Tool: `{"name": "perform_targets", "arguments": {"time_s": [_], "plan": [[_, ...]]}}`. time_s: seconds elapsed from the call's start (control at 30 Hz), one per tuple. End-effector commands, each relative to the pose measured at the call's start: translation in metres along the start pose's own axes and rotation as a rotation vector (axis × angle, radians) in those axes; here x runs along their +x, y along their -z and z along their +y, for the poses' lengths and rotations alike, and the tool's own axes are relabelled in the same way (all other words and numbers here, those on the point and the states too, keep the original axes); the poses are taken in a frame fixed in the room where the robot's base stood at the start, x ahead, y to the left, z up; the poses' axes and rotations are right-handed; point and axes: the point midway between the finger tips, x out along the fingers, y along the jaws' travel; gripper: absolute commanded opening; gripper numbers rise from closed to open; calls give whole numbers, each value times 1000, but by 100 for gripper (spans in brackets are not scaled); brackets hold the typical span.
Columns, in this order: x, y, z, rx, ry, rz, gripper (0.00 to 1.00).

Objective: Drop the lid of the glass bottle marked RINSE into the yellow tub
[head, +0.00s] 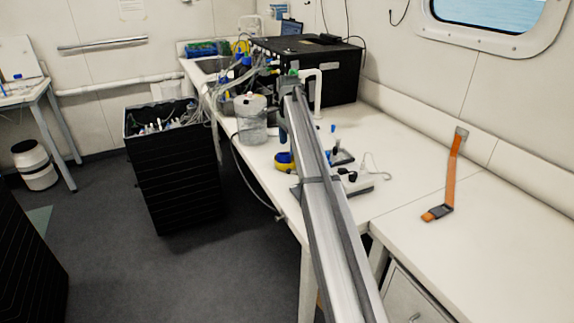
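A small yellow tub (285,166) stands on the white bench, just left of my arm. It has a dark blue patch at its top, and I cannot tell whether that is inside it. A clear jar (251,128) with a whitish top stands behind it to the left, near the bench's front edge. No RINSE marking is readable, so I cannot tell which vessel is the glass bottle or make out its lid. My arm reaches from the lower right to mid-bench. My gripper (283,125) seems to hang at its far end, small and dark; its fingers are unclear.
A large black box (308,68) stands at the back of the bench, with tubes and bottles to its left. A black bin (176,175) stands on the floor. An orange strap (452,178) lies on the otherwise clear right bench.

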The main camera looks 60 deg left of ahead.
Motion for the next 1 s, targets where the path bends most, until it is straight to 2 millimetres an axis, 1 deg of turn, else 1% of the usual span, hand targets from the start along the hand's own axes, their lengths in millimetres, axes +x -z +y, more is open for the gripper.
{"name": "perform_targets", "arguments": {"time_s": [0.3, 0.37, 0.47, 0.67, 0.9, 1.0], "plan": [[-1, 0, 0, 0, 0, 0, 85], [-4, 0, 0, 0, 0, 0, 85], [-14, 0, -1, 0, 2, 0, 85], [-49, 1, -1, 0, 2, 1, 85], [-96, 1, -1, 0, 2, 1, 85], [-111, 1, -1, 0, 1, 0, 85]]}}
